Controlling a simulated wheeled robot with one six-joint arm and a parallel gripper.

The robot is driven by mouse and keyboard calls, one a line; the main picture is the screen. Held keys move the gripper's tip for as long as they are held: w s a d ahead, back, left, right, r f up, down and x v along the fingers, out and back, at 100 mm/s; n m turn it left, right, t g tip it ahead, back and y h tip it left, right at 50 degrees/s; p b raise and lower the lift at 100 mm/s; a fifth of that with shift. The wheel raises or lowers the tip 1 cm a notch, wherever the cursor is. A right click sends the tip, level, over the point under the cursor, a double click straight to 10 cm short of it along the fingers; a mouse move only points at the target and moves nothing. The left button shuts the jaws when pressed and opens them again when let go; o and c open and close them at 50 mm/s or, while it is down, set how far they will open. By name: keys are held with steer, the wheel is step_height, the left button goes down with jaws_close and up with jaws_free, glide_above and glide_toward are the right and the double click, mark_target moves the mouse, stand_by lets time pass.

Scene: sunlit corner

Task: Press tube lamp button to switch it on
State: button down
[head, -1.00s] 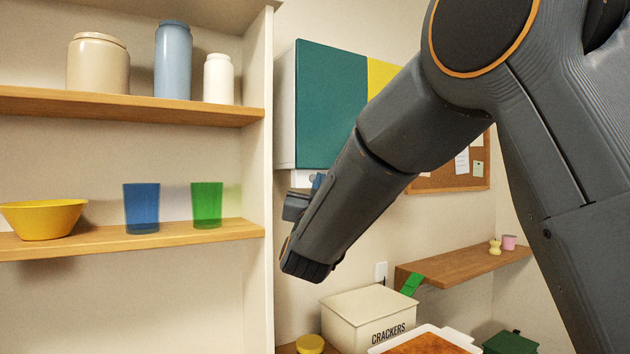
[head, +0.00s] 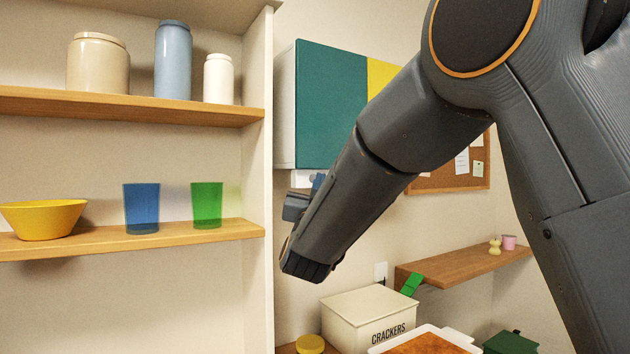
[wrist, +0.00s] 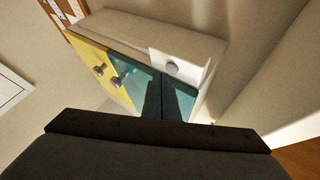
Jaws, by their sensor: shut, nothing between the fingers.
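The tube lamp (wrist: 189,64) shows in the wrist view as a white housing under the cabinet, with a round grey button (wrist: 172,68) on it. In the head view a small white part of the lamp (head: 301,179) shows below the teal door, mostly hidden by my arm. My gripper (wrist: 161,76) is shut and empty. Its dark fingertips lie just below and left of the button in the wrist view; I cannot tell whether they touch it. In the head view my wrist hides the fingertips. No glow shows on the visible part of the lamp.
The wall cabinet (head: 331,105) has teal and yellow doors; their knobs (wrist: 107,75) show in the wrist view. An open shelf unit (head: 258,170) stands left of my wrist. Below are a crackers box (head: 371,312) and a small wall shelf (head: 462,266).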

stand_by(0.5)
steer(key=shift+w+a+b, duration=0.25)
steer(key=shift+w+b, duration=0.1)
steer(key=shift+w, duration=0.1)
stand_by(0.4)
steer(key=shift+s+d, duration=0.25)
steer(key=shift+s, duration=0.25)
steer(key=shift+b, duration=0.3)
steer(key=s+d+b, duration=0.1)
steer(key=s+d, duration=0.2)
steer(key=s, duration=0.2)
steer(key=shift+d, duration=0.2)
stand_by(0.4)
